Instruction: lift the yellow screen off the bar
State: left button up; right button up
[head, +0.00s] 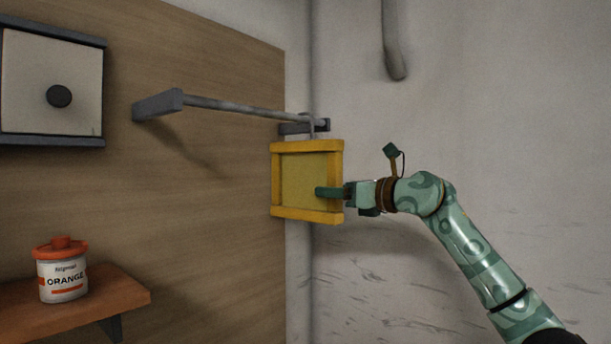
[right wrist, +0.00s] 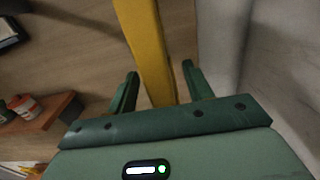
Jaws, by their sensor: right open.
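The yellow screen (head: 306,178) hangs by a hook from the far end of the grey bar (head: 240,107) in the head view. It is a square frame with a dull yellow mesh. My right gripper (head: 330,191) is at the screen's right side, with one finger showing in front of the mesh. In the right wrist view the screen's yellow side (right wrist: 148,50) runs down between the two open fingers (right wrist: 160,85). I cannot tell whether either finger touches it. My left gripper is in neither view.
The bar stands out from a wooden wall panel (head: 215,60) on grey brackets. An orange-lidded jar (head: 62,275) labelled ORANGE stands on a small wooden shelf (head: 125,292) at lower left. A pale box (head: 52,85) is at upper left. A grey pipe (head: 393,45) hangs at the top.

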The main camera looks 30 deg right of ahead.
jog(key=p+x, duration=0.1)
jog(key=x, duration=0.3)
jog(key=shift+a, duration=0.15)
jog(key=shift+c, duration=0.6)
jog(key=shift+s, duration=0.1)
jog(key=c, duration=1)
jog(key=shift+r, duration=0.15)
jog(key=shift+r, duration=0.6)
jog(key=r, duration=0.2)
jog(key=shift+d+r, duration=0.2)
jog(key=shift+r, duration=0.05)
jog(key=b+v, duration=0.5)
jog(key=v, duration=1.3)
jog(key=shift+f, duration=0.25)
